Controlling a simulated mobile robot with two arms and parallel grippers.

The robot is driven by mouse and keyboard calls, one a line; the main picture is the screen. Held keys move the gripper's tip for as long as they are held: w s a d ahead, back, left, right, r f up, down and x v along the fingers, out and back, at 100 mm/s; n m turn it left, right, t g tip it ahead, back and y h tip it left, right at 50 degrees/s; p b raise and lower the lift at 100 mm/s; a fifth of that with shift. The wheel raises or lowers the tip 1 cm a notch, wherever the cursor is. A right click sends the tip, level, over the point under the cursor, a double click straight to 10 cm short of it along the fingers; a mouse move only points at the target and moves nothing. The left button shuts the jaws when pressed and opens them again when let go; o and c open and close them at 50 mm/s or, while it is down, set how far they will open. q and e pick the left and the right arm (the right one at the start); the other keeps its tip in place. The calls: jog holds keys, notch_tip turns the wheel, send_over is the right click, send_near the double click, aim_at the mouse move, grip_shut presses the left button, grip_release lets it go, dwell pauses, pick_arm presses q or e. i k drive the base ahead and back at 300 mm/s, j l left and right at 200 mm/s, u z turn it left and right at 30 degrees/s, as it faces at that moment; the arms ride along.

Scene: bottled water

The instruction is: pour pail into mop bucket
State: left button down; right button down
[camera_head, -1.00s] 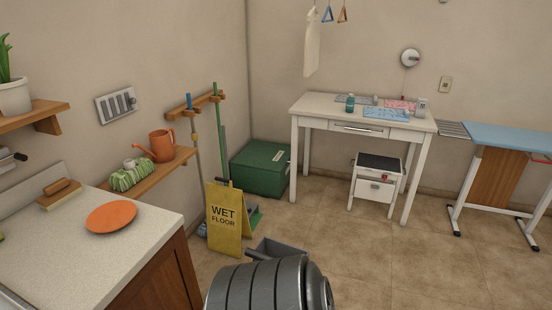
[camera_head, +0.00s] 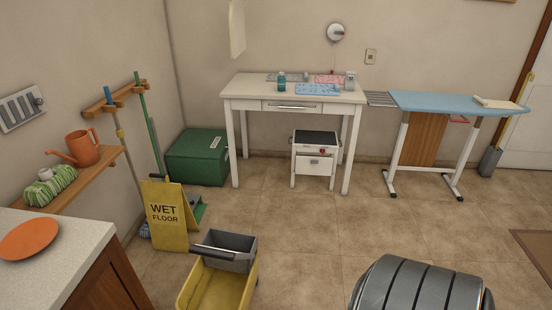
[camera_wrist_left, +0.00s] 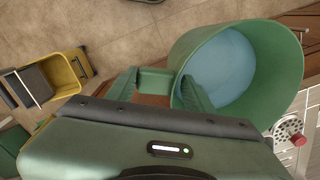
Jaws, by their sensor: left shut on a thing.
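The green pail (camera_wrist_left: 285,75) shows in the left wrist view at the upper right, with blue water (camera_wrist_left: 228,62) inside. My left gripper (camera_wrist_left: 160,84) is shut on the pail at its left side; the exact contact is partly hidden. The yellow mop bucket (camera_head: 222,290) stands on the floor at the bottom of the head view, with a grey wringer (camera_head: 232,262) on its back part. The bucket also shows in the left wrist view (camera_wrist_left: 72,68) at the left, apart from the pail. The pail is out of the head view. My right gripper is in neither view.
A yellow wet-floor sign (camera_head: 165,215) stands behind the mop bucket, left of it. A counter (camera_head: 60,245) with an orange plate (camera_head: 30,239) is at the left. A white table (camera_head: 240,88) and an ironing board (camera_head: 450,102) stand at the back. The middle floor is clear.

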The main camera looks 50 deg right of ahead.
aim_at(206, 288)
jog(key=j+z, duration=0.15)
jog(key=z, duration=1.5)
jog(key=k+j+z, duration=0.2)
jog(key=k+j, duration=0.5)
jog(key=k, duration=0.2)
jog(key=i+j, duration=0.3)
jog(key=j, duration=0.15)
jog(key=i+j, duration=0.3)
jog(key=j, duration=0.1)
